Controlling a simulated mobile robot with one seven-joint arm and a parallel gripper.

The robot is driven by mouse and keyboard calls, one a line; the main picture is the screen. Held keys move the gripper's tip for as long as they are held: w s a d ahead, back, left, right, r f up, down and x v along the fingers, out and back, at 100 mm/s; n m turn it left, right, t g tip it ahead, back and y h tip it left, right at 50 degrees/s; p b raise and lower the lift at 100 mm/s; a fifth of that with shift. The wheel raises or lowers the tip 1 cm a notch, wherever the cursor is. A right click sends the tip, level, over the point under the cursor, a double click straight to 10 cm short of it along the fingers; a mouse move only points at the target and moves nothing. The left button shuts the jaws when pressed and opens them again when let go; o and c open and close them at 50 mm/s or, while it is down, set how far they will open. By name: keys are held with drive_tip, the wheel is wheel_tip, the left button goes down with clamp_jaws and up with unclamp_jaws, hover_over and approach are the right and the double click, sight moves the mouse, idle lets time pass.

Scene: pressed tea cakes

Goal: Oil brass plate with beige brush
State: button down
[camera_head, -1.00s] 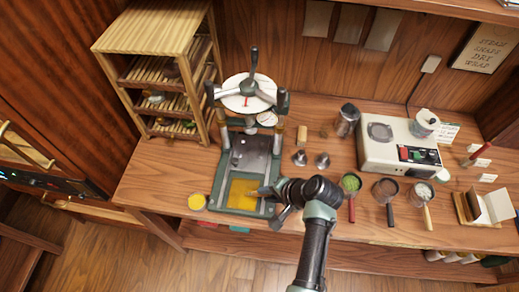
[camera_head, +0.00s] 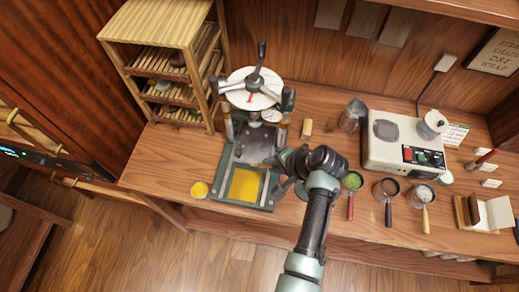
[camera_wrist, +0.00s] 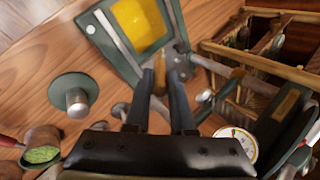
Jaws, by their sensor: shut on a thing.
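The brass plate (camera_head: 245,185) is a bright yellow rectangle in a green frame at the base of the press. It shows glossy at the top of the wrist view (camera_wrist: 138,20). My gripper (camera_head: 274,172) is just right of and above the plate's upper right side. In the wrist view its two dark fingers (camera_wrist: 160,88) are closed around a small orange-brown piece (camera_wrist: 160,72), seemingly the brush's handle. The brush's bristles are hidden, and I cannot tell whether they touch anything.
The press (camera_head: 255,92) with its wheel and dial rises behind the plate. A wooden rack (camera_head: 160,35) is at back left. A beige machine (camera_head: 405,145) stands right, with several handled cups, including a green-filled one (camera_head: 352,181), in front.

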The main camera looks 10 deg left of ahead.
drive_tip(key=r+p, duration=0.2)
drive_tip(key=shift+w+r, duration=0.25)
drive_tip(key=shift+r, duration=0.05)
drive_tip(key=shift+s+r+p, duration=0.15)
drive_tip(key=shift+r+p, duration=0.35)
drive_tip(key=shift+r, duration=0.25)
drive_tip(key=shift+f, duration=0.15)
